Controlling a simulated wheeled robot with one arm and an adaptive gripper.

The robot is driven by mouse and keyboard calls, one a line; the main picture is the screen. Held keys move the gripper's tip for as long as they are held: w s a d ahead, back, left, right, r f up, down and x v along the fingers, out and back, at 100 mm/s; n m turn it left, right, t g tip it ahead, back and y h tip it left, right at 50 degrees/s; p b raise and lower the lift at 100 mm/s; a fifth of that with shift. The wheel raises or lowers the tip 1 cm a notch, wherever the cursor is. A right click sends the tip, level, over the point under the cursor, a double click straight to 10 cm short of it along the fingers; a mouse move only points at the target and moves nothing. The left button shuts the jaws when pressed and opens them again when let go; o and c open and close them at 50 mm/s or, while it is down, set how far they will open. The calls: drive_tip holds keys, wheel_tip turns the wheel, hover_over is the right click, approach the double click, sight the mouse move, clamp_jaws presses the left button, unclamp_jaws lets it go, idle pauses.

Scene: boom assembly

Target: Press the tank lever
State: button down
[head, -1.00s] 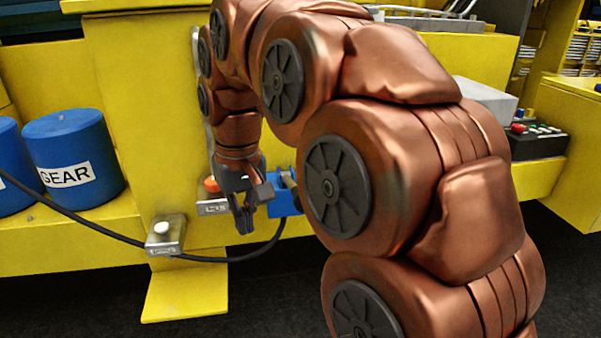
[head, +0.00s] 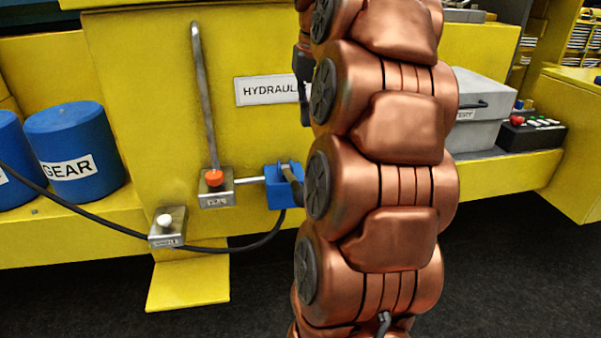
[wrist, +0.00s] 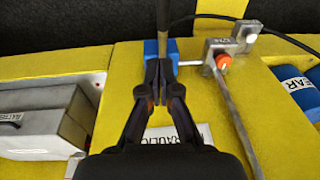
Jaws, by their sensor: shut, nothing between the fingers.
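A blue block (head: 281,190) with a short dark lever (head: 291,180) is on the yellow frame, left of my arm in the head view. Which part is the tank lever cannot be read from a label. In the wrist view, the blue block (wrist: 151,50) is just beyond my gripper (wrist: 159,68). Its fingers are shut and empty. The dark lever (wrist: 163,20) appears in line with the fingertips; contact cannot be judged. A metal box (head: 216,198) with an orange knob (head: 212,177) joins the block by a thin rod.
A long grey pipe (head: 204,95) rises above the orange knob. A box with a white knob (head: 164,220) sits lower left, near a black cable (head: 110,235). Blue cylinders (head: 72,150) stand left. A grey case (head: 478,110) and a control box (head: 532,138) stand right.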

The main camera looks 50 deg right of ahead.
drive_tip(key=b, duration=0.9)
hover_over(299, 185)
drive_tip(key=d, duration=0.1)
drive_tip(key=f, duration=1)
drive_tip(key=shift+d+f, duration=0.15)
drive_tip(key=shift+d, duration=0.05)
drive_tip(key=shift+p, duration=0.55)
drive_tip(key=shift+s+a+f, duration=0.1)
drive_tip(key=shift+a+f, duration=0.15)
drive_tip(key=shift+f, duration=0.15)
drive_tip(key=shift+s+a+f+p, duration=0.1)
drive_tip(key=shift+a+f+p, duration=0.15)
drive_tip(key=shift+f, duration=0.3)
drive_tip(key=shift+a+f+p, duration=0.15)
drive_tip(key=shift+f+p, duration=0.15)
drive_tip(key=shift+f, duration=0.25)
drive_tip(key=shift+f, duration=0.15)
